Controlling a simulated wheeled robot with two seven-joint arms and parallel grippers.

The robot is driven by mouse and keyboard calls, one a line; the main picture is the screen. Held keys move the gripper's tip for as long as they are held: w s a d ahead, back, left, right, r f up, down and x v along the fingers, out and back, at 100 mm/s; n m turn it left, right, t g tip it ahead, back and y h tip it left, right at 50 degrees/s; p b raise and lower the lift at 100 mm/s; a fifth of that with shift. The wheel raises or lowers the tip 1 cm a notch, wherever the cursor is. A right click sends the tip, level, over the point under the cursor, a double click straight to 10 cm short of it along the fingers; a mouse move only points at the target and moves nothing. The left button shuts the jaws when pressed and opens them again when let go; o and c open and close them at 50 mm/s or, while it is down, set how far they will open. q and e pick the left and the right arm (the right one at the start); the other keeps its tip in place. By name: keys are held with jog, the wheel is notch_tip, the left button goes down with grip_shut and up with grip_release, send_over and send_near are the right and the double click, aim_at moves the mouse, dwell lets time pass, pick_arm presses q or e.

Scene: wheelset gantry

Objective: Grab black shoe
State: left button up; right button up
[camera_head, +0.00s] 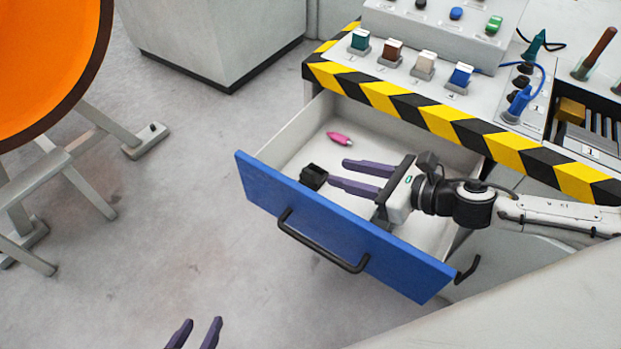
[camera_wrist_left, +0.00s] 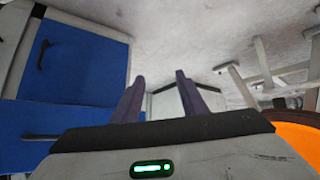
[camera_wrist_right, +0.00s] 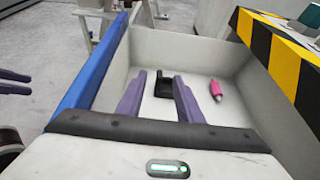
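The black shoe (camera_head: 313,176) is a small dark block with a hollow in it, lying in the open drawer near its front left corner. It also shows in the right wrist view (camera_wrist_right: 164,85), ahead of and between the fingertips. My right gripper (camera_head: 346,174) is open and empty over the drawer, its fingers pointing at the shoe from the right; I see a gap between fingertips and shoe in the head view. My left gripper (camera_head: 199,325) is open and empty over the floor at the bottom; its fingers also show in the left wrist view (camera_wrist_left: 160,80).
The blue-fronted drawer (camera_head: 340,225) has a black handle. A pink object (camera_head: 339,138) lies inside, behind the shoe. A striped yellow-black ledge (camera_head: 440,115) overhangs the drawer's back. An orange wheel (camera_head: 45,60) on a stand is at the left. The floor between is clear.

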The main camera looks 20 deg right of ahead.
aim_at(313, 174)
notch_tip(313, 174, down, 3)
jog(key=shift+w+b, duration=0.1)
jog(key=shift+b, duration=0.95)
jog(key=x, duration=0.4)
jog(key=shift+r, duration=0.15)
jog(key=x, duration=0.6)
jog(key=shift+w+b, duration=0.1)
jog(key=shift+b, duration=0.25)
jog(key=shift+c, duration=0.2)
grip_shut()
